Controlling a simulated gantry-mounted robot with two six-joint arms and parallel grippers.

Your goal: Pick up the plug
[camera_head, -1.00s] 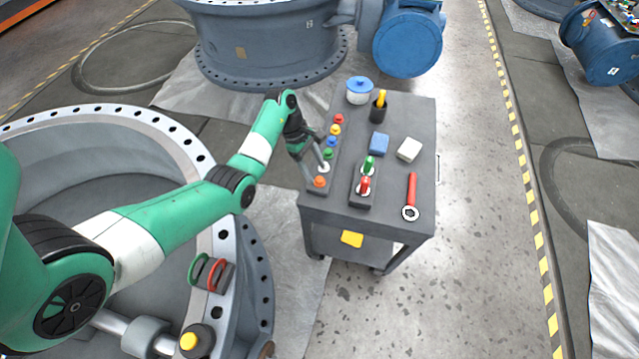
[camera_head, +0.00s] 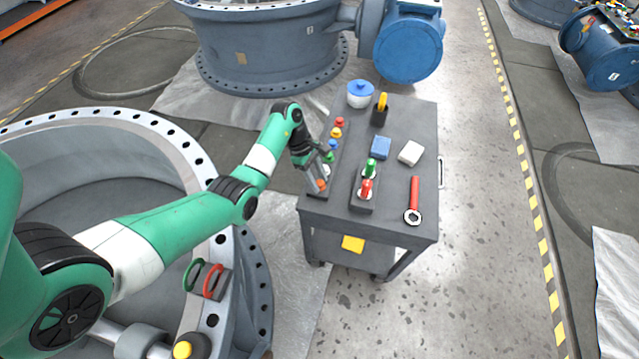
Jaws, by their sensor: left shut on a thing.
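A row of coloured plugs stands in a dark rack (camera_head: 340,147) along the left side of the cart top. The red (camera_head: 340,123), yellow (camera_head: 336,132), blue (camera_head: 333,144) and green (camera_head: 329,157) plugs stand in line, with an orange plug (camera_head: 321,185) at the near end. My left gripper (camera_head: 319,183) reaches down over the near end of the rack and is shut on the orange plug. The fingers partly hide it. I cannot tell whether it is lifted clear of the rack. My right gripper is not in view.
A large flanged valve body (camera_head: 255,285) lies left of the cart.

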